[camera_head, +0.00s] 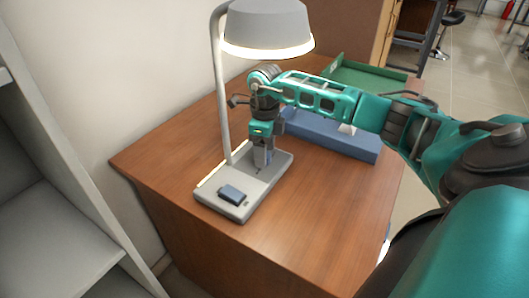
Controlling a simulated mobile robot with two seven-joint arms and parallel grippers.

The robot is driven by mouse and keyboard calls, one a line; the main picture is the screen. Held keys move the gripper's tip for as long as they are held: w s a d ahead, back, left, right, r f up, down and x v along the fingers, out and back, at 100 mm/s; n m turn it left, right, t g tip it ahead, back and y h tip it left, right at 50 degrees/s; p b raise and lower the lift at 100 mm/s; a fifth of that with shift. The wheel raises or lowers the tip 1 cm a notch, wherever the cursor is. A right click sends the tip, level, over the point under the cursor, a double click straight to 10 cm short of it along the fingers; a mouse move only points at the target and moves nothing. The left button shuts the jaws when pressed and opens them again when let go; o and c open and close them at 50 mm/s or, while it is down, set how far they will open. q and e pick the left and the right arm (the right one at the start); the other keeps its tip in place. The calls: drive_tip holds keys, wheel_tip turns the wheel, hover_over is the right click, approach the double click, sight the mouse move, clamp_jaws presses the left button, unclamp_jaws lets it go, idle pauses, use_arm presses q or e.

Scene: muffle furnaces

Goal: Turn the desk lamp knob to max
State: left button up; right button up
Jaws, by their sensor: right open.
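The desk lamp has a grey shade (267,27) with a glowing rim, a thin curved post, and a flat light-grey base (222,203) on the wooden desk. My right gripper (261,166) points down over the back part of the base, under the shade. It is open, with its fingertips close to the base surface; I cannot tell whether they touch anything. My left gripper is not in view.
The wooden desk (310,225) is bare at the front right. A blue box (355,145) lies behind my right arm, and a green tray (362,76) stands farther back. Grey shelving (60,235) is at the left. A stool (449,20) stands in the far background.

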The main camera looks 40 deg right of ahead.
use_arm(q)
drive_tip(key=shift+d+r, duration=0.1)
use_arm(e)
drive_tip(key=shift+f, duration=0.55)
drive_tip(key=c, duration=1.1)
drive_tip(key=shift+o, duration=0.2)
drive_tip(key=shift+r+m+p, duration=0.15)
drive_tip(key=shift+m+p, duration=0.3)
drive_tip(key=shift+m, duration=0.25)
drive_tip(key=shift+m+p, duration=0.35)
drive_tip(key=shift+m, duration=1.35)
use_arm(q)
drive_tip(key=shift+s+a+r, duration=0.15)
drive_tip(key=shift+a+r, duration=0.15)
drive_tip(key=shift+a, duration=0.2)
